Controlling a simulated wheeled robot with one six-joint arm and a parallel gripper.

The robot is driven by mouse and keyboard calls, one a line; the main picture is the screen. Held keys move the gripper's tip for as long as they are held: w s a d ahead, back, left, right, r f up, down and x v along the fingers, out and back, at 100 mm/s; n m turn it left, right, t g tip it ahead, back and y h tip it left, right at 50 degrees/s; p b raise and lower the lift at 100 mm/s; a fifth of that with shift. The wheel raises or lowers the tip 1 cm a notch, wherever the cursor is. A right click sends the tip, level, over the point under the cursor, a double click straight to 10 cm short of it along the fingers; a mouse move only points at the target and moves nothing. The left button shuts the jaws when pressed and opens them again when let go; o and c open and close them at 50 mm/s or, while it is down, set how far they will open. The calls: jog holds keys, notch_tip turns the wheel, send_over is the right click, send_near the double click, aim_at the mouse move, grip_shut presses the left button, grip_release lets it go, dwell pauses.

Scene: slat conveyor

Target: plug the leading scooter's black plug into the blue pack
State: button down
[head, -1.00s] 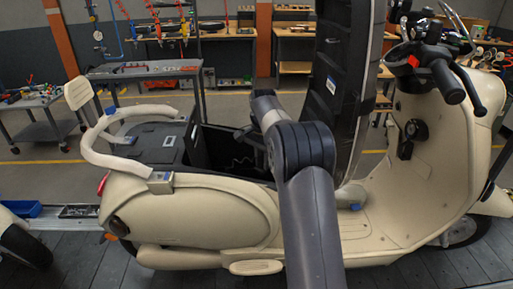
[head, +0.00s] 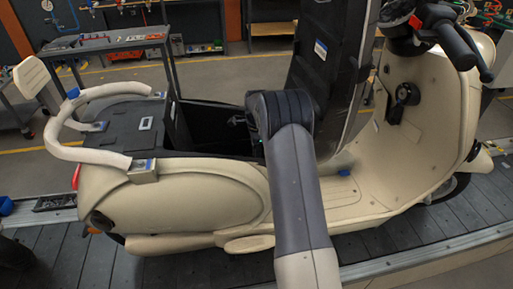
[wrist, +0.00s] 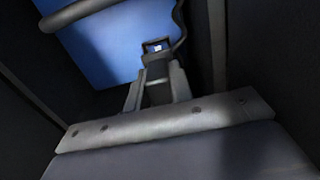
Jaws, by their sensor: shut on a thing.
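The cream scooter (head: 190,200) stands on the conveyor with its seat (head: 325,70) raised. My arm reaches down into its open underseat bay, and the bay wall hides my gripper in the head view. In the wrist view my gripper (wrist: 157,75) is shut on the small black plug (wrist: 153,48), which has a pale patch on its face. A dark cable (wrist: 181,25) runs up from beside the plug. The blue pack (wrist: 105,45) lies just beyond the fingertips. Whether the plug touches the pack or sits in a socket I cannot tell.
Dark bay walls (wrist: 255,60) stand close on both sides of my gripper. A grey bar or handle (wrist: 75,14) crosses the pack at upper left.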

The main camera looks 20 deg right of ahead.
jog(key=shift+f+b, duration=0.7)
jog(key=shift+f, duration=0.55)
jog(key=c, duration=1.2)
grip_release()
jog(key=shift+o, duration=0.2)
notch_tip(320, 180, up, 11)
jog(key=shift+f+b, duration=0.1)
jog(key=shift+b, duration=0.75)
notch_tip(320, 180, down, 10)
jog(key=shift+f+p, duration=0.2)
jog(key=shift+p, duration=0.9)
jog(key=shift+r, duration=0.4)
